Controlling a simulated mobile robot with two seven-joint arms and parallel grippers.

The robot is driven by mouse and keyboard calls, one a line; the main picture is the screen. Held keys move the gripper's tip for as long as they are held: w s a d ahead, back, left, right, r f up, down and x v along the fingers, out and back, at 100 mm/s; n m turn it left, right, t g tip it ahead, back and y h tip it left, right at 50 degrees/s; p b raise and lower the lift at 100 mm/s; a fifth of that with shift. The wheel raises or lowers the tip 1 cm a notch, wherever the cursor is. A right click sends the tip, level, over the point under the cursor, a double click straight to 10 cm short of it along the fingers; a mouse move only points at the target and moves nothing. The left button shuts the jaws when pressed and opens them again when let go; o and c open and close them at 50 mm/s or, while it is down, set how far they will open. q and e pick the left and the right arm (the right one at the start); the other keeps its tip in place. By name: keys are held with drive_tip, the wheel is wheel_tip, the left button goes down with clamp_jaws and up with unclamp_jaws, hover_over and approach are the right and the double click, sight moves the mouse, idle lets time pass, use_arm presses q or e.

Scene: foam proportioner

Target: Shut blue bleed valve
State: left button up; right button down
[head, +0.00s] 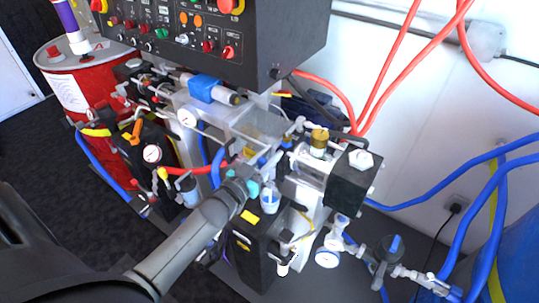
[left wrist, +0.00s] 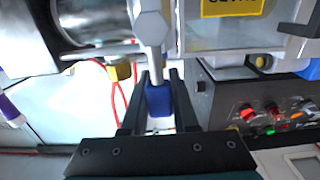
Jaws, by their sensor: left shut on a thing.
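The blue bleed valve handle (left wrist: 159,98) sits between the two dark fingers of my left gripper (left wrist: 158,108) in the left wrist view. A silver metal fitting (left wrist: 151,28) rises from the handle. My left gripper is shut on the handle. In the head view my left gripper (head: 256,178) reaches in from the lower left to the middle of the machine. There the handle is mostly hidden by the gripper and nearby pipes. My right gripper is not in view.
A black control panel (head: 205,35) with coloured knobs overhangs the pipework. A red drum (head: 80,85) stands at left. Red hoses (head: 388,60) and blue hoses (head: 460,190) run at right.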

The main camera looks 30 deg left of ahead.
use_arm(q)
clamp_jaws()
idle(0.9)
